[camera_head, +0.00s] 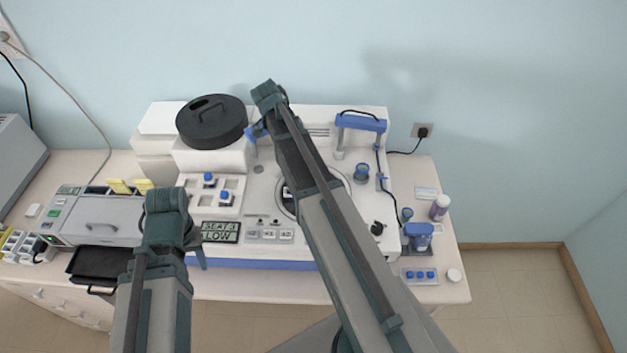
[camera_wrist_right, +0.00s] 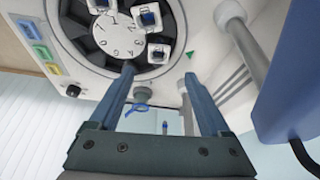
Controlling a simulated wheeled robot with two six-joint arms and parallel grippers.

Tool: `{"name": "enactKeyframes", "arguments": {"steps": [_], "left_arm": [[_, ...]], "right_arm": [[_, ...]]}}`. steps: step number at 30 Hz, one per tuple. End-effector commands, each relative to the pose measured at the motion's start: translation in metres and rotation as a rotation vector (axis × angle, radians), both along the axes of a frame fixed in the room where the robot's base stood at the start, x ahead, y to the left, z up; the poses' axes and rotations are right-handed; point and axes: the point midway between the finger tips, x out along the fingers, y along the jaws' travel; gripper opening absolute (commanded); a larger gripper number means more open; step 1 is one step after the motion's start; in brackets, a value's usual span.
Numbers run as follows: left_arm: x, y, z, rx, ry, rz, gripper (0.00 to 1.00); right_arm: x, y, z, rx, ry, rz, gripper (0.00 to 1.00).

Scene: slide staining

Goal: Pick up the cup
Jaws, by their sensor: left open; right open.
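A small blue round container (camera_head: 362,171), cup-like, stands on the white machine's deck, right of my right arm. A smaller dark blue-green one (camera_head: 407,213) stands beside the machine's right edge; I cannot tell which is the cup. My left gripper (camera_head: 200,256) hangs at the machine's front left, mostly hidden by its own wrist, away from both. My right gripper is hidden behind its arm in the head view. In the right wrist view it (camera_wrist_right: 160,76) is open over the machine deck, nothing held between its fingers, the numbered carousel (camera_wrist_right: 120,40) beyond them.
The white machine (camera_head: 260,186) fills the middle of the bench. A black lidded pot (camera_head: 211,122) stands at its back left, a blue-topped arm (camera_head: 361,123) at its back right. A blue-topped jar (camera_head: 418,237) and a small bottle (camera_head: 439,207) are at right.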

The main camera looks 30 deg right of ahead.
Motion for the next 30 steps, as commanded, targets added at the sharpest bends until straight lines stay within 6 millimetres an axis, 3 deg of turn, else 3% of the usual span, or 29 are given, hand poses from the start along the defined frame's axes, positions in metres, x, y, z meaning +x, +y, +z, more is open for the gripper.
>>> {"name": "enactKeyframes", "arguments": {"steps": [1,3,14,25,30], "left_arm": [[0.000,0.000,-0.015,0.000,0.000,-0.001,0.46],[0.000,0.000,-0.023,0.000,-0.001,-0.001,0.46],[0.000,0.000,-0.029,0.000,-0.001,-0.001,0.46],[0.001,0.000,-0.070,-0.001,-0.003,0.002,0.46],[0.001,0.000,-0.077,-0.001,-0.003,0.003,0.46]], "right_arm": [[-0.002,-0.003,-0.015,0.000,0.000,-0.001,0.81],[-0.003,-0.007,-0.023,0.000,0.000,0.000,0.81],[-0.005,-0.010,-0.029,0.000,0.000,0.001,0.81],[-0.012,-0.020,-0.070,-0.001,-0.001,-0.001,0.81],[-0.014,-0.024,-0.077,0.000,0.000,0.001,0.81]]}}
